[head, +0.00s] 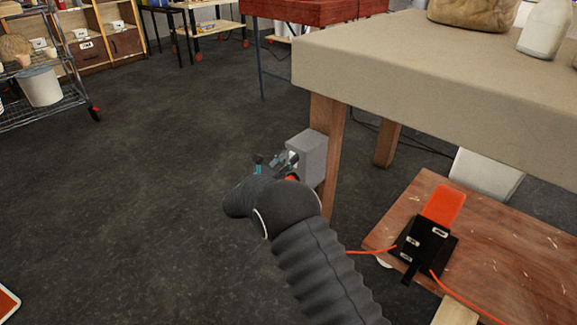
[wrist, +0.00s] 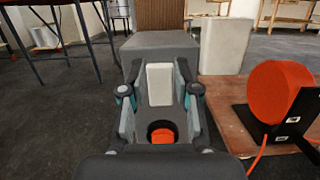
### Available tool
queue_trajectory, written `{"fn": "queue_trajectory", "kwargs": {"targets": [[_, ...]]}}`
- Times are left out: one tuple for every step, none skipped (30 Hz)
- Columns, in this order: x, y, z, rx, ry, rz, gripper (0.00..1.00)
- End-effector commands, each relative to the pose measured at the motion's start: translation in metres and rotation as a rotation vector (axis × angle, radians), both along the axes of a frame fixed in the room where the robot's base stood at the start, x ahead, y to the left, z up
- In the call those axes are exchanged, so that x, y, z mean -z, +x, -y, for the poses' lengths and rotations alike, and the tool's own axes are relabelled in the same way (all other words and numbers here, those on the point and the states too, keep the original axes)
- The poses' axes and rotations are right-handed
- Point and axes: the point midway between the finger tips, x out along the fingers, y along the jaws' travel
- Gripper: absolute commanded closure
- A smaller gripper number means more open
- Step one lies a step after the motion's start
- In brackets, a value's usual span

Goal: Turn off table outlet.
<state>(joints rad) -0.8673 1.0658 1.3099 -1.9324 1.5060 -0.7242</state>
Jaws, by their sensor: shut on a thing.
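The table outlet (head: 308,154) is a grey box on the wooden table leg. In the wrist view the outlet (wrist: 160,42) shows a white rectangular switch (wrist: 160,84) on its face. Below the switch, an orange piece (wrist: 162,133) sits in a dark round opening. My gripper (head: 284,160) is at the outlet's left side in the head view. In the wrist view my gripper (wrist: 160,88) has one finger on each side of the white switch and is shut on it. Whether the switch is on or off cannot be told.
An orange disc on a black stand (head: 425,243) with orange cords stands on a low wooden board (head: 510,240) to the right. The tabletop (head: 400,60) overhangs the outlet. A white bin (head: 487,172) is behind the board.

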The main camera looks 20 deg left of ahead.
Motion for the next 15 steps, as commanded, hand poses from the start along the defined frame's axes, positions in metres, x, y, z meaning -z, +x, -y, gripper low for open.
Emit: {"fn": "queue_trajectory", "kwargs": {"targets": [[0.0073,0.0002,0.0003,0.001,-0.009,0.024,1.0],[0.0071,0.0,0.0002,0.001,-0.015,0.038,1.0],[0.0066,-0.0004,0.0001,0.0,-0.02,0.054,1.0],[0.0059,-0.0005,-0.0001,0.0,-0.024,0.065,1.0],[0.0054,-0.0007,-0.0003,-0.001,-0.028,0.073,1.0],[0.0046,-0.0009,-0.0004,-0.001,-0.031,0.08,1.0],[0.004,-0.0011,-0.0005,0.0,-0.032,0.085,1.0],[0.0033,-0.0013,-0.0005,0.0,-0.033,0.088,1.0],[0.0027,-0.0014,-0.0006,0.0,-0.034,0.09,1.0],[0.0022,-0.0014,-0.0006,-0.001,-0.034,0.091,1.0],[0.0019,-0.0014,-0.0006,-0.001,-0.034,0.091,1.0],[0.0017,-0.0015,-0.0006,-0.001,-0.035,0.09,1.0],[0.0017,-0.0015,-0.0006,-0.001,-0.035,0.09,1.0],[0.0017,-0.0015,-0.0006,-0.001,-0.035,0.09,1.0],[0.0019,-0.0015,-0.0006,-0.001,-0.035,0.09,1.0]]}}
